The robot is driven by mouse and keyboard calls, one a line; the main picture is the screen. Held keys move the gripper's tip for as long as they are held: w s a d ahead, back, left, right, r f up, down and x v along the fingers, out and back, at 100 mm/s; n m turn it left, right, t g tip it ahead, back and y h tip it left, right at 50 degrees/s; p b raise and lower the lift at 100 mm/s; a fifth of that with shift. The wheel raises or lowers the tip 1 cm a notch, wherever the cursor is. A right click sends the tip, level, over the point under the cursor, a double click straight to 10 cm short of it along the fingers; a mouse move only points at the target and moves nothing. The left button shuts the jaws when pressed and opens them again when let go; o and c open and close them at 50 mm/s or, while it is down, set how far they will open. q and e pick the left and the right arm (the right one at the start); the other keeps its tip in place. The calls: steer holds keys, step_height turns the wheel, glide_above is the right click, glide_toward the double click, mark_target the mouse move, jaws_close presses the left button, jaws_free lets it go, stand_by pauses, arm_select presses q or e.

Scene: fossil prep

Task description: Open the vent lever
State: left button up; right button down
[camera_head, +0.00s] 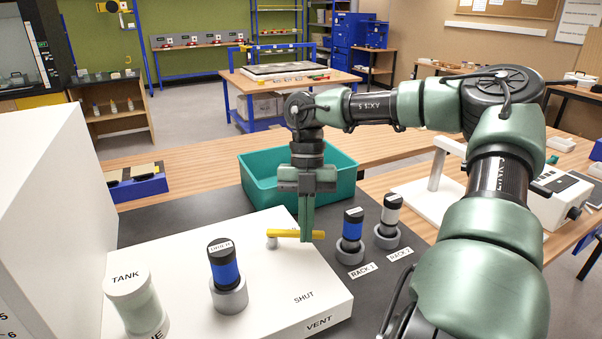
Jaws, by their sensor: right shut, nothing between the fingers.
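The vent lever (285,233) is a yellow bar on a small metal pivot (271,242), on top of a white box (265,283). It points from the pivot to the right in the head view. The word SHUT is printed on the box top nearer to me, and a VENT label (319,323) is on the front edge. My right gripper (306,238) points down with its fingers shut and empty. The fingers cover part of the bar towards its free end; whether they touch it I cannot tell. My left gripper is not in view.
A blue-banded black-capped vial (225,272) and a TANK jar (137,300) stand on the box at left. Two vials (350,232) (389,215) stand in round holders at right. A teal bin (258,180) is behind my gripper. A white panel (45,220) rises at far left.

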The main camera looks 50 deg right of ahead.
steer(key=shift+w+d+n, duration=0.2)
steer(key=shift+d+n, duration=0.15)
steer(key=shift+n, duration=0.05)
steer(key=shift+w+d, duration=0.1)
steer(key=shift+d, duration=0.15)
stand_by(0.4)
